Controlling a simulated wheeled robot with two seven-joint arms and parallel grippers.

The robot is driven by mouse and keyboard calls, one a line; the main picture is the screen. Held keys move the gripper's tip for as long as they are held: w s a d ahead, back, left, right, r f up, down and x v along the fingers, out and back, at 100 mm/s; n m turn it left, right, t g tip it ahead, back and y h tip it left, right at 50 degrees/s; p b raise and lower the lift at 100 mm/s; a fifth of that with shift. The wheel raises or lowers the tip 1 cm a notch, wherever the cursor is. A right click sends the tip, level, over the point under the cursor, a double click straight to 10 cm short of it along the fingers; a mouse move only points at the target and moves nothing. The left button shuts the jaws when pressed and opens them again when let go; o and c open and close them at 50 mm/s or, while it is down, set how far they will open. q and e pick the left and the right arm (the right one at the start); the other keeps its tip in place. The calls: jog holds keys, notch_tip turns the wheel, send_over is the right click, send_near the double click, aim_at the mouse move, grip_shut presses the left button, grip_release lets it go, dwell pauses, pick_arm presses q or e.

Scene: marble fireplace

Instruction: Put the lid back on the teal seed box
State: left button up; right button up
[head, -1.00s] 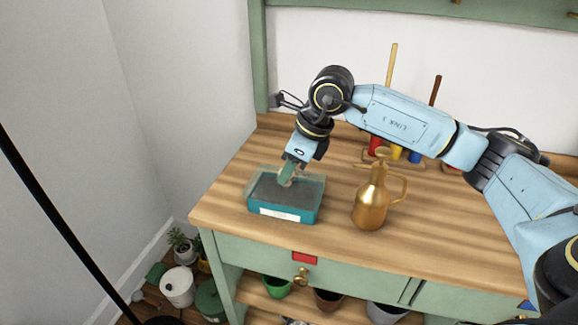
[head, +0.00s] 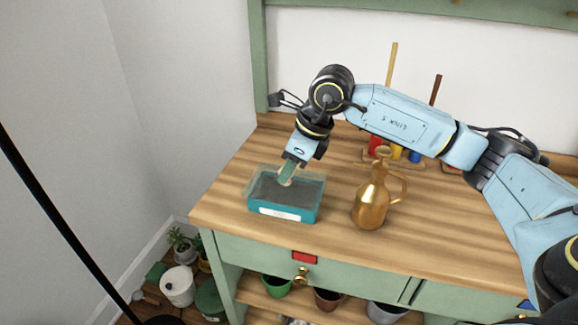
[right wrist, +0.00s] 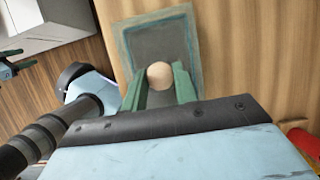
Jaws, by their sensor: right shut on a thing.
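The teal seed box (head: 263,211) stands on the bench with a white label on its front. Its lid (head: 309,187) is a see-through panel over the box top, showing dark grey beneath. My right gripper (head: 287,177) is above the box, shut on the lid's pale round knob (right wrist: 161,75). I cannot tell whether the lid rests fully on the rim. A small green-fingered shape at the left edge of the right wrist view looks like my left gripper (right wrist: 6,65); its opening is unclear.
A brass watering jug (head: 370,205) stands right of the box. A rack of coloured-handled tools (head: 375,147) is behind, under my right arm. The bench (head: 450,235) is clear at right front. Several pots stand below, including a white one (head: 177,287).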

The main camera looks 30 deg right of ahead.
jog(key=shift+f+b, duration=0.5)
jog(key=shift+f, duration=0.15)
dwell(1.0)
jog(key=o, duration=1)
jog(key=shift+o, duration=0.7)
jog(key=o, duration=0.4)
jog(key=shift+r, duration=0.1)
jog(key=shift+r+p, duration=2.65)
jog(key=shift+r, duration=0.8)
